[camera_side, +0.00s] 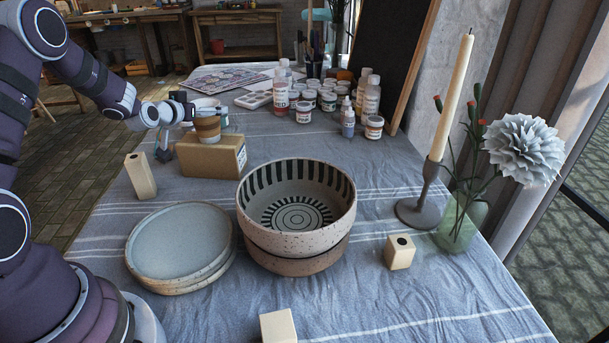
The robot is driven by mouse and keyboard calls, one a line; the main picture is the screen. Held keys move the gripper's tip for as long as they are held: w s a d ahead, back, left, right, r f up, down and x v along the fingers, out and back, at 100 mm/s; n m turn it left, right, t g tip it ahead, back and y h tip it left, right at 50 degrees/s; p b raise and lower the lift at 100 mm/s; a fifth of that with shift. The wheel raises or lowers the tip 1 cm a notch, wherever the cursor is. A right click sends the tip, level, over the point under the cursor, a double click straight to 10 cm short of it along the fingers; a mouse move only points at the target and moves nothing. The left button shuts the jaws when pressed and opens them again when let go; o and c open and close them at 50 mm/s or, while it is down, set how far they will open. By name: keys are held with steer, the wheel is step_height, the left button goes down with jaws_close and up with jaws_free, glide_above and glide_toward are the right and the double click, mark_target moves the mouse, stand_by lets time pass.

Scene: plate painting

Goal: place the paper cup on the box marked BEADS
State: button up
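The paper cup (207,127) is brown with a lighter band. It appears upright at the top of a brown cardboard box (205,160), with its base at or just above the box's top face. The box has small dark print on its right side, too small to read. My gripper (192,112) is at the cup's left side, close to it or touching it. The fingers are small and partly hidden around the cup, so I cannot tell whether they grip it.
A striped bowl (297,238) and stacked grey plates (180,243) stand in front. A wooden block (140,176) stands left of the box. Paint jars and bottles (328,100) are behind right. A candle holder (420,208) and flower vase (462,222) stand at the right.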

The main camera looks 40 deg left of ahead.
steer(key=shift+o, duration=0.2)
steer(key=shift+r, duration=0.25)
steer(key=v, duration=1.1)
steer(key=d+r+m+g+h, duration=0.2)
steer(key=d+m+h, duration=0.35)
steer(key=d, duration=0.75)
steer(key=s+d+r+g, duration=0.1)
steer(key=s+d+g, duration=0.3)
steer(key=s, duration=0.7)
steer(key=shift+s+d+g+h, duration=0.25)
steer(key=shift+d+g+h, duration=0.2)
steer(key=shift+d, duration=0.7)
